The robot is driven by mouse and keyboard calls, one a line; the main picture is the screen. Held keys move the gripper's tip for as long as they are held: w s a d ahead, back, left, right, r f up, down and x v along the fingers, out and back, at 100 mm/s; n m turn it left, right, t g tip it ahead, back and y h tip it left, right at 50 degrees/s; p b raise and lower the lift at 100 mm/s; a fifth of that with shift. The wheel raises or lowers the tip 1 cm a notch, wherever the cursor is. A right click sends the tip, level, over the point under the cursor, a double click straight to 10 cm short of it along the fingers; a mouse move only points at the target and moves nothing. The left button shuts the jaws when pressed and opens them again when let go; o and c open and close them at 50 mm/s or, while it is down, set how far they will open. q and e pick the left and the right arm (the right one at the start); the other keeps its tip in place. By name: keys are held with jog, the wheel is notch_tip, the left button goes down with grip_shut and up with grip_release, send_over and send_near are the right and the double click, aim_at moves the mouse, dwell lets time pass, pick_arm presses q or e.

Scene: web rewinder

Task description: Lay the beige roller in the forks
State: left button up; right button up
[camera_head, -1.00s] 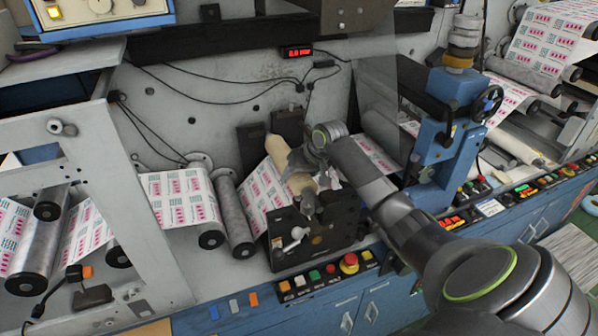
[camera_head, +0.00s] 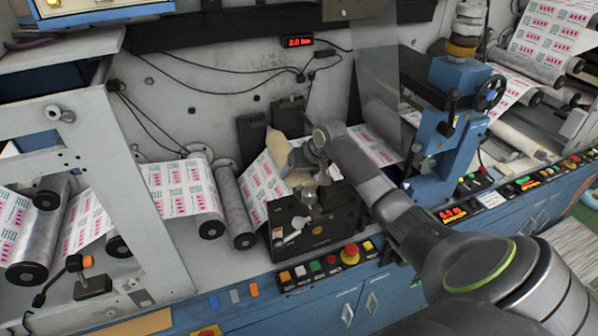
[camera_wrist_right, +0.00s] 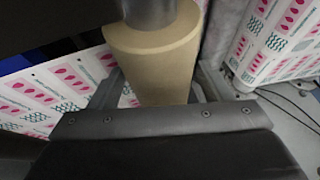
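The beige roller (camera_head: 277,151) is tilted at the black stand (camera_head: 318,228) in the middle of the head view. My right gripper (camera_head: 303,163) is around it and hides part of it. In the right wrist view, the roller (camera_wrist_right: 160,62) lies between the two fingers, which close on its sides, with a grey metal end at the top. A pale metal fitting (camera_head: 308,197) shows above the stand. I cannot make out the forks or tell whether the roller touches them. My left gripper is not in view.
Printed web (camera_head: 185,190) and a grey roller (camera_head: 233,205) lie left of the stand. A control strip with a red emergency button (camera_head: 350,253) runs in front. A clear panel (camera_head: 377,75) and a blue column (camera_head: 450,130) stand to the right.

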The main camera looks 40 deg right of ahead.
jog(key=shift+o, duration=1.3)
jog(key=shift+s+f, duration=0.1)
notch_tip(320, 180, up, 10)
jog(key=b, duration=0.3)
jog(key=shift+f, duration=0.2)
jog(key=shift+r, duration=0.35)
